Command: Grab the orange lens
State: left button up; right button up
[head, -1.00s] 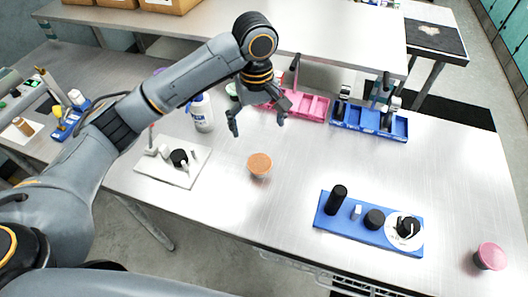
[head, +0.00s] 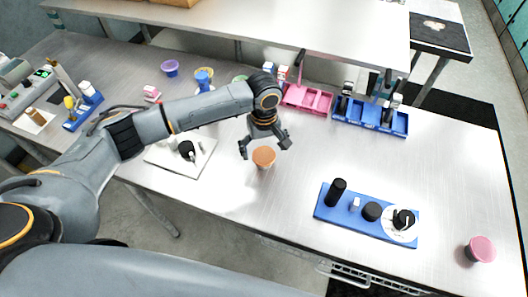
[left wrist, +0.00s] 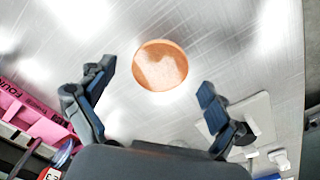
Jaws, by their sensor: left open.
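The orange lens (head: 264,156) is a round, cup-like piece standing on the metal table. My left gripper (head: 264,148) is just above and behind it in the head view, with its fingers spread to either side. In the left wrist view the orange lens (left wrist: 160,65) lies ahead of the open fingers, between their lines and a little beyond the tips (left wrist: 155,80). The gripper holds nothing, and I see no contact with the lens. My right gripper is in no view.
A white board (head: 160,158) with black and white parts lies left of the lens. A blue tray (head: 332,213) with black pieces is at right front. Pink (head: 296,104) and blue (head: 350,120) racks stand behind. A pink lens (head: 481,248) sits far right. Table between is clear.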

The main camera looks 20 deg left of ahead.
pick_arm(q)
jog(key=shift+f, duration=0.35)
jog(key=c, duration=1)
jog(key=shift+r, duration=0.1)
jog(key=shift+c, duration=0.2)
